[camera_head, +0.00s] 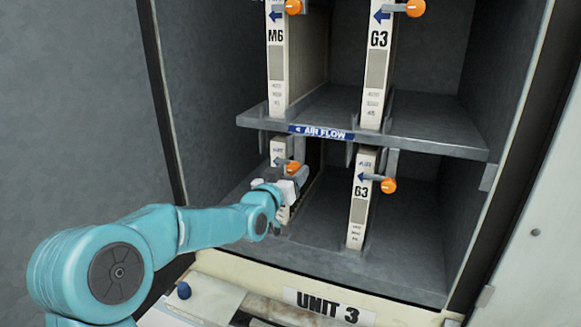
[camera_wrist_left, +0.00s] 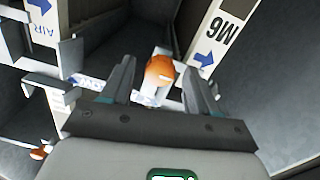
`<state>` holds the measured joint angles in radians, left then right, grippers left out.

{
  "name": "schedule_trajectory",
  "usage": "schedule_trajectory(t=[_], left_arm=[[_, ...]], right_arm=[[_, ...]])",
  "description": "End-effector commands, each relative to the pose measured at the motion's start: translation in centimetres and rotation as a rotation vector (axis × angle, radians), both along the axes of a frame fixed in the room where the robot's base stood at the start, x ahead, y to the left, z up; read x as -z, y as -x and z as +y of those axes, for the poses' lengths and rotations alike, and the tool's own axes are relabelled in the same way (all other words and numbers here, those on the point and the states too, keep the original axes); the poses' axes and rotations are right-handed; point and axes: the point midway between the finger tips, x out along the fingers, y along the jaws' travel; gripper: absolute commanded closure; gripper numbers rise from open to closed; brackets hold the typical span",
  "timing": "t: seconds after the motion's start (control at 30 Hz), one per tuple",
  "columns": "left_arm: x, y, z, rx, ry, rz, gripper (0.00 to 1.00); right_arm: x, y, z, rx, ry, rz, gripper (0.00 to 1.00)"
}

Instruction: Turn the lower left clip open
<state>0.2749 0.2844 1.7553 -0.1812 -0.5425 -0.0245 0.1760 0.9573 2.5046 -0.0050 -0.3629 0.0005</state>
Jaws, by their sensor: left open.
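The lower left clip has an orange knob (camera_head: 293,168) at the top front of the lower left filter (camera_head: 278,152), below the shelf edge. My left gripper (camera_head: 290,186) is right at this clip and covers much of the filter's front. In the left wrist view, which is upside down, the orange knob (camera_wrist_left: 159,70) sits between the two fingers of my open left gripper (camera_wrist_left: 160,88). A filter marked M6 (camera_wrist_left: 218,35) stands beside it. I cannot tell whether a finger touches the knob. My right gripper is not in view.
The lower right filter, G3 (camera_head: 358,210), has its own orange clip knob (camera_head: 389,185). Above the shelf marked AIR FLOW (camera_head: 320,132) stand an M6 filter (camera_head: 277,60) and a G3 filter (camera_head: 376,60). The cabinet's side walls frame the bay.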

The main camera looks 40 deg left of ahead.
Motion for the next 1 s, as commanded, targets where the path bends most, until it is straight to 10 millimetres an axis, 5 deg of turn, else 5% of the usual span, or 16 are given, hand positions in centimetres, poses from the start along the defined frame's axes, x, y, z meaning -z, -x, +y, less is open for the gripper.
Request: schedule_trajectory(t=[0.33, 0.5, 0.53, 1.0], left_arm=[[0.0, -0.6, 0.1, -0.001, 0.0, 0.0, 0.4], [0.0, -0.5, 0.1, 0.0, 0.0, 0.0, 0.92], [0.0, -0.5, 0.1, 0.0, 0.0, 0.0, 0.96], [0.4, -0.5, 0.1, 0.0, -0.103, 0.025, 0.96]], right_arm=[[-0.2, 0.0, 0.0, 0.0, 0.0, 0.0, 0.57], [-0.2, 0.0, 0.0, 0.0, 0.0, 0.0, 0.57], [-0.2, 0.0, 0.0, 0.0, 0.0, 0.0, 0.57], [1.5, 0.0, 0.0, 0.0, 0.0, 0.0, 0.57]])
